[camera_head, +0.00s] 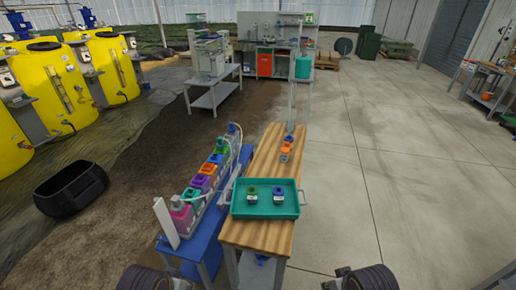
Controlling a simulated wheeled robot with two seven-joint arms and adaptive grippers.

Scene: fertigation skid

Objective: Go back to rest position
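Dark parts of my two arms show at the bottom edge, one left of the wooden bench (258,236) and one right of it. Neither gripper can be made out, and nothing held is visible. A teal tray (236,210) lies on the near part of the bench. Farther back on the bench are an orange-capped bottle (286,150) and a small blue-topped item (289,137).
A blue bench (205,247) with a row of several coloured-top containers stands left of the wooden bench. A black tub (70,190) and yellow tanks (47,85) are farther left. The concrete floor (400,170) on the right is clear.

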